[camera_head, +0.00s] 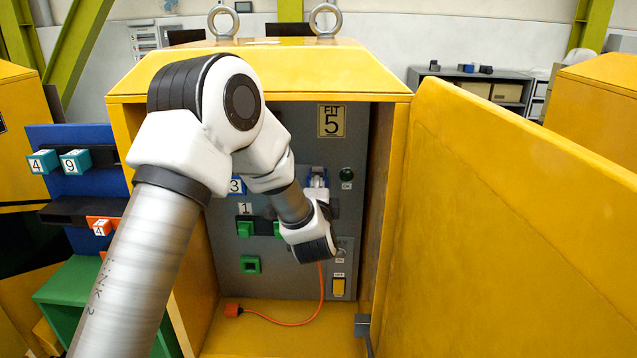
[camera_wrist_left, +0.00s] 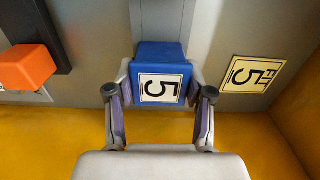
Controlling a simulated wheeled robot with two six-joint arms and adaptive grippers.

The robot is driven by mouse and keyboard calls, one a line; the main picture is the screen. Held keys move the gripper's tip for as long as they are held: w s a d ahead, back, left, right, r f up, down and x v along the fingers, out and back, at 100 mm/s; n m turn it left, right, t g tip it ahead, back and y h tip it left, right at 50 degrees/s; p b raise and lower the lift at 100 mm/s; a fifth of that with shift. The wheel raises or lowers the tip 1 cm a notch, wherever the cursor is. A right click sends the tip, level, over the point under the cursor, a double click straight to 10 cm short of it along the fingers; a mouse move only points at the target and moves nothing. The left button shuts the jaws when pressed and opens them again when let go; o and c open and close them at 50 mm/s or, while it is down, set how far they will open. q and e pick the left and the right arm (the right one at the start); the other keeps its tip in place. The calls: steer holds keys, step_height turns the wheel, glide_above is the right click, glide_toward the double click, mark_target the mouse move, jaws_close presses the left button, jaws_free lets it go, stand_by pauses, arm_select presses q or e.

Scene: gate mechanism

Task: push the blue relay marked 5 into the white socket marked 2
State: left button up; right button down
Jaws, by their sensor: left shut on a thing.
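The blue relay (camera_wrist_left: 160,75) marked 5 sits between the fingers of my left gripper (camera_wrist_left: 160,98), its numbered face toward the wrist camera. My left gripper is shut on it, one finger on each side. In the head view my left gripper (camera_head: 318,180) is small, at the cabinet's grey panel, below the yellow FIT 5 plate (camera_head: 331,121), with a bit of blue showing. The plate also shows right of the relay in the left wrist view (camera_wrist_left: 251,74). I cannot make out the white socket marked 2. Whether the relay touches a socket cannot be told.
An orange plug (camera_head: 233,310) with a cable lies on the cabinet floor. The open yellow door (camera_head: 510,220) bounds the right. Numbered relays (camera_head: 75,162) sit at the left.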

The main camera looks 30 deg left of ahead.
arm_select(q)
steer(key=shift+s+d, duration=0.1)
steer(key=shift+s+d, duration=0.1)
steer(key=shift+s, duration=0.05)
steer(key=shift+v, duration=2.55)
